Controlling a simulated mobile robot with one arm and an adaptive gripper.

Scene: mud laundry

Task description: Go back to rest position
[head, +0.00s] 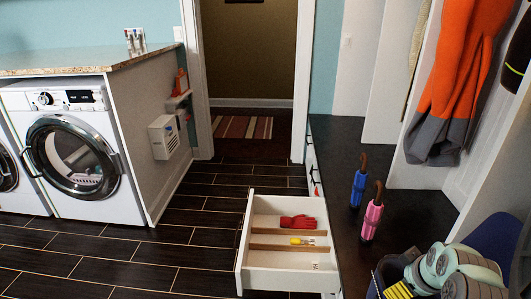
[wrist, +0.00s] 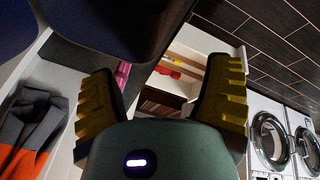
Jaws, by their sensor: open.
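My gripper (wrist: 163,70) is open in the wrist view, with its two yellow-padded fingers spread apart and nothing between them. In the head view my folded arm and part of the gripper's yellow pads (head: 398,291) show at the bottom right, over the near end of the dark bench top. The gripper is to the right of the open drawer (head: 290,279) and apart from it. Red gloves (head: 297,222) lie in the drawer's far compartment. A small yellow-handled item (head: 302,241) lies in the middle one. The gloves also show in the wrist view (wrist: 168,72).
A blue umbrella (head: 358,188) and a pink umbrella (head: 372,219) stand on the dark bench (head: 338,150). An orange and grey garment (head: 450,80) hangs at right. A washer (head: 75,155) stands at left. The tiled floor (head: 190,240) between washer and drawer is clear.

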